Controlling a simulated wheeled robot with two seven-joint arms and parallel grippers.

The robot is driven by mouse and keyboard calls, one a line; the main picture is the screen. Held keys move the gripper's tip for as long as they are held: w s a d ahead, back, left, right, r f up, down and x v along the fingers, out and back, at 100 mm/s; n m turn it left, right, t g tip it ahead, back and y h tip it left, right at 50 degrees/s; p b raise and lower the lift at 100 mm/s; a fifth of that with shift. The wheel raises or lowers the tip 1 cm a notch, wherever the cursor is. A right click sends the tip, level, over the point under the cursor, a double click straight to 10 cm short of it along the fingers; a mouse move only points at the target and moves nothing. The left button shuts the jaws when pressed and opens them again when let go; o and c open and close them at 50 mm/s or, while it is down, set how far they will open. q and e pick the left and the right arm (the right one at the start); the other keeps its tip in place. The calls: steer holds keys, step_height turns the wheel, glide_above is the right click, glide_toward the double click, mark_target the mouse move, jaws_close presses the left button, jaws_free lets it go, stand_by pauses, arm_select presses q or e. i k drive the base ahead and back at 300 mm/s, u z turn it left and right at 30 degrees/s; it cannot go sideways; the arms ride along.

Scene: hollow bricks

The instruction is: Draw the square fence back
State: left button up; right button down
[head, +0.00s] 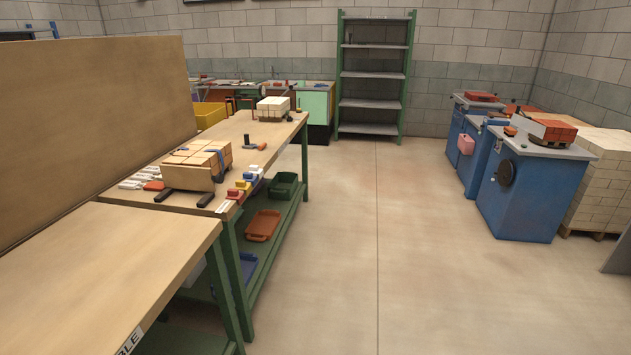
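Neither of my grippers is in view. On the far workbench a stack of pale tan bricks (198,156) stands with a plain wooden board (187,177) across its near face. Two short black bars (163,195) stick out toward me below the board. A blue item touches the stack's right side. I cannot tell for sure which part is the square fence; it is small at this distance.
A bare wooden table (110,270) is nearest, at left. A tall brown panel (90,95) lines the left side. Blue machine cabinets (530,195) stand at right, a green shelf rack (372,80) at the back. The concrete floor (400,250) between is clear.

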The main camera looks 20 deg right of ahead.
mark_target(200, 179)
steer(key=z, duration=0.6)
steer(key=k, duration=0.8)
steer(key=z, duration=0.45)
steer(key=i, duration=1.75)
steer(key=u, duration=1.6)
steer(key=i, duration=0.65)
steer(key=u, duration=0.7)
